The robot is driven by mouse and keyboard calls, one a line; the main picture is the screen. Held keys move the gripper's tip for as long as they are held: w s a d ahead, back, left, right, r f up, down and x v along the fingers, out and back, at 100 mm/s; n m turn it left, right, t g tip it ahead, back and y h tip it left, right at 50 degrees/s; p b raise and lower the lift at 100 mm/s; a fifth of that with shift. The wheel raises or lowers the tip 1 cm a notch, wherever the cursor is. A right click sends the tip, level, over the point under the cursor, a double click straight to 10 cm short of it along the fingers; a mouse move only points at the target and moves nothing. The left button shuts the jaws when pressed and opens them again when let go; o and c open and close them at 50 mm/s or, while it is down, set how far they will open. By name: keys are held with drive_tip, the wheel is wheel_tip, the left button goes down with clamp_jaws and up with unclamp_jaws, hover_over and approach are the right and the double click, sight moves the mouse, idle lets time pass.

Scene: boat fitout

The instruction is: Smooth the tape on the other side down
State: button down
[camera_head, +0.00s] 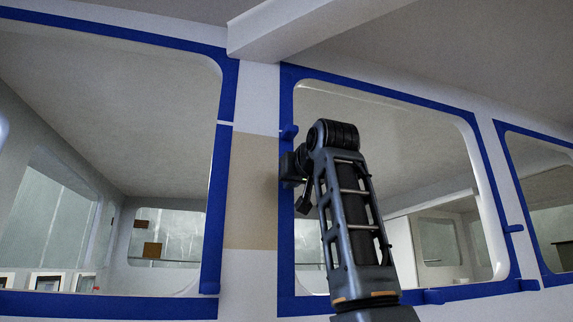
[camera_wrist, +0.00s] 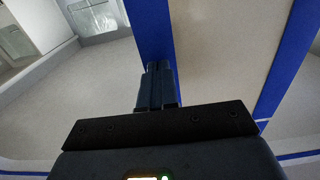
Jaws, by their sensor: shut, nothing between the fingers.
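Blue tape frames the windows. One vertical strip (camera_head: 286,225) runs down the left side of the middle window, and another (camera_head: 216,190) runs down the right side of the left window. A second strip (camera_wrist: 287,65) runs at the right there. In the head view my wrist hides part of the middle window's left strip.
A beige panel (camera_head: 253,190) lies between the two vertical strips. A white beam (camera_head: 300,28) juts out overhead. A third taped window (camera_head: 545,190) is at the right.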

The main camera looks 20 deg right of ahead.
sight(287, 222)
drive_tip(key=shift+f, duration=0.2)
drive_tip(key=shift+w+f+b, duration=0.15)
drive_tip(key=shift+f+b, duration=0.55)
drive_tip(key=shift+f, duration=0.8)
drive_tip(key=shift+f, duration=0.1)
drive_tip(key=shift+f+b, duration=0.5)
drive_tip(key=shift+f, duration=0.4)
drive_tip(key=shift+f+b, duration=0.5)
drive_tip(key=shift+f, duration=1.1)
drive_tip(key=shift+f, duration=0.15)
